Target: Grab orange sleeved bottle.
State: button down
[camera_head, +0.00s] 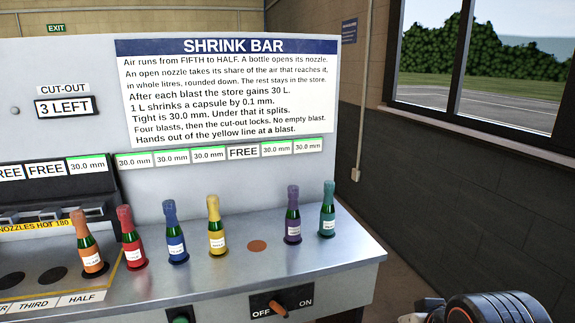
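The orange sleeved bottle (88,246) has a green neck band and a white label. It stands upright at the left, on the rightmost spot of the nozzle bed (28,250), behind the HALF label (83,297). A display above that spot reads 30.0 mm. Nothing is holding the bottle. Part of my arm shows at the lower right corner, far from the bottle. The fingers of my gripper are not in view.
Red (130,240), blue (174,235), yellow (216,227), purple (293,216) and teal (327,211) bottles stand on the grey bench (215,280). The red one is close beside the orange one. An orange disc (257,245) is bare. An OFF/ON lever (278,307) is in front.

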aim_at(92, 260)
jog(key=u, duration=1.6)
jog(key=i+j+z, duration=0.1)
jog(key=i+j, duration=0.3)
jog(key=j, duration=0.1)
